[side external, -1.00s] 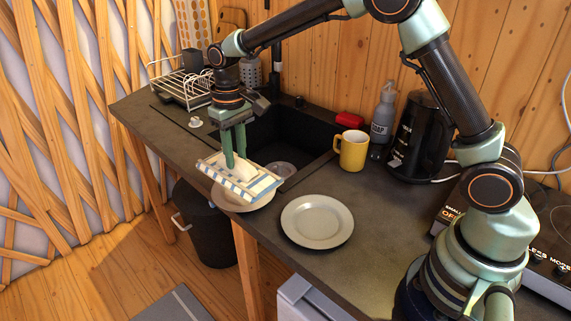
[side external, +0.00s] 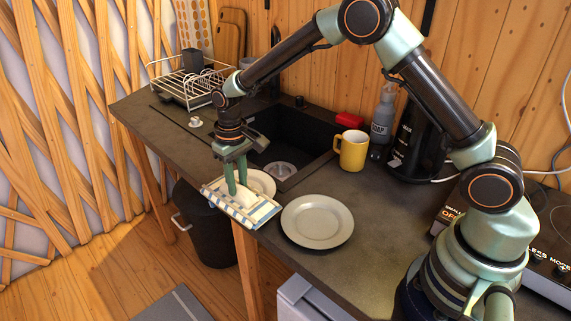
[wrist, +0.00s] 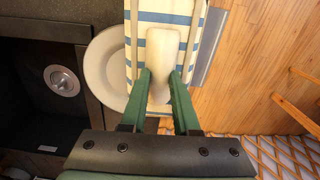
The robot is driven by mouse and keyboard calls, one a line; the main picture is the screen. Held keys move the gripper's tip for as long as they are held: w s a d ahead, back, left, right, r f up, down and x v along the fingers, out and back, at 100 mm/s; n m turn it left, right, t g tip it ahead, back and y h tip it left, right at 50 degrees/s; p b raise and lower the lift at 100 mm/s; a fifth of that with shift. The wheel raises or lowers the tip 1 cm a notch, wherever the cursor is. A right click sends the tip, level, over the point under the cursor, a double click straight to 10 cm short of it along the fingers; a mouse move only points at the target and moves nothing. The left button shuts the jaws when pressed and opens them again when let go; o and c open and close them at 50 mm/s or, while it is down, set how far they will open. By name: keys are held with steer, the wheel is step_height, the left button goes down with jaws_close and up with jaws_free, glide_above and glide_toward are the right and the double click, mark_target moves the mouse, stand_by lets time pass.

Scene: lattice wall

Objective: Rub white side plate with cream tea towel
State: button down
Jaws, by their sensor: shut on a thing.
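My gripper (side external: 237,188) points down and is shut on a bunched ridge of the cream tea towel (side external: 264,211), which has blue stripes. In the wrist view the towel (wrist: 146,38) lies flat-folded between and beyond the fingertips (wrist: 161,76). A white side plate (side external: 263,181) is partly covered by the towel near the counter's front edge; its far side shows. In the wrist view the plate's rim (wrist: 98,62) shows left of the towel. The towel overhangs the counter edge; whether it touches the plate is hard to tell.
A larger grey-white plate (side external: 317,221) lies to the right. A wire dish rack (side external: 188,88) stands at the back left.

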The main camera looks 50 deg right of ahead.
mark_target(254, 189)
steer(key=shift+w+f, duration=0.15)
steer(key=shift+w, duration=3.65)
steer(key=shift+d, duration=2)
steer(key=shift+s, duration=4.25)
steer(key=d, duration=0.4)
steer(key=shift+w, duration=4.3)
step_height(254, 189, up, 8)
